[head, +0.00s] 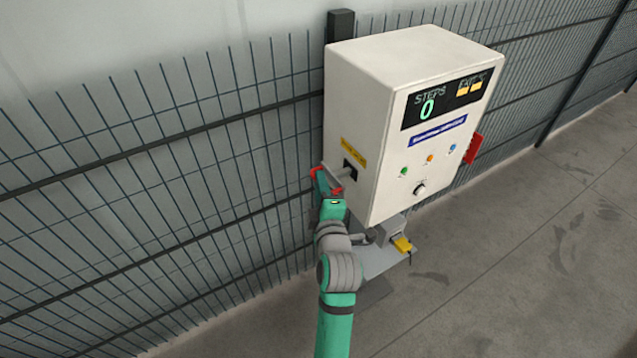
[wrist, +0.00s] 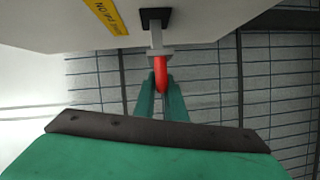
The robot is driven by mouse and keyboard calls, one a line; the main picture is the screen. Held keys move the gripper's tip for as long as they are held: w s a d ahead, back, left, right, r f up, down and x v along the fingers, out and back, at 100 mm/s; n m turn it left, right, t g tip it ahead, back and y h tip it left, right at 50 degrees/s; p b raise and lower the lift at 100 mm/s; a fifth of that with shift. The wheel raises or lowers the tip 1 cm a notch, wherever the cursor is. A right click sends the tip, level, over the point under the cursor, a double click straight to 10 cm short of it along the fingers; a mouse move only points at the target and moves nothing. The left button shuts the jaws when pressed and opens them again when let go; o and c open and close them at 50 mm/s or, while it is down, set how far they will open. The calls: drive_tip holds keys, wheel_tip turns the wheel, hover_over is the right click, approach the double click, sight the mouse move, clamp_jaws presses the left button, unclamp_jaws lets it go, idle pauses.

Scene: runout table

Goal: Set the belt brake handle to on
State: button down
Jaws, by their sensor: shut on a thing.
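The brake handle has a red grip (wrist: 161,72) on a pale metal lever (wrist: 156,38). The lever comes out of a dark slot (wrist: 149,17) in the side of the white control box. In the head view this is the box's left side, where red (head: 337,191) shows beside my gripper (head: 325,185). In the wrist view the green fingers of my gripper (wrist: 161,88) are closed around the red grip. A yellow label (wrist: 106,16) beside the slot appears upside down and partly cut off; it seems to include "ON".
The white box (head: 375,130) has a display (head: 445,98) reading "STEPS 0", small coloured lights and a knob (head: 419,188). A red part (head: 472,149) sticks out on its right. A yellow item (head: 402,245) sits below. A wire fence (head: 180,150) stands behind; the floor at right is clear.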

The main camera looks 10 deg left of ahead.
drive_tip(key=c, duration=1.8)
unclamp_jaws()
drive_tip(key=shift+s+a, duration=0.15)
drive_tip(key=shift+a, duration=0.1)
drive_tip(key=shift+d, duration=0.1)
drive_tip(key=v, duration=1)
drive_tip(key=shift+s+d, duration=0.15)
drive_tip(key=shift+s, duration=0.2)
drive_tip(key=shift+f, duration=0.1)
drive_tip(key=s+d+f+m+h, duration=0.2)
drive_tip(key=s+d+f+m, duration=0.1)
drive_tip(key=s+f+m, duration=0.35)
drive_tip(key=s+d+f+m+h, duration=0.3)
drive_tip(key=s+f+m, duration=0.2)
drive_tip(key=s+f, duration=0.2)
drive_tip(key=s+d+m, duration=0.1)
drive_tip(key=s+m, duration=0.1)
drive_tip(key=s, duration=0.4)
drive_tip(key=s+f+m, duration=0.1)
drive_tip(key=s+m, duration=0.2)
drive_tip(key=s, duration=0.4)
drive_tip(key=s+d+f+m+h, duration=0.1)
drive_tip(key=s+m, duration=0.2)
drive_tip(key=s, duration=0.4)
drive_tip(key=shift+s+d+f, duration=0.2)
drive_tip(key=shift+s+d, duration=0.05)
drive_tip(key=shift+d, duration=0.05)
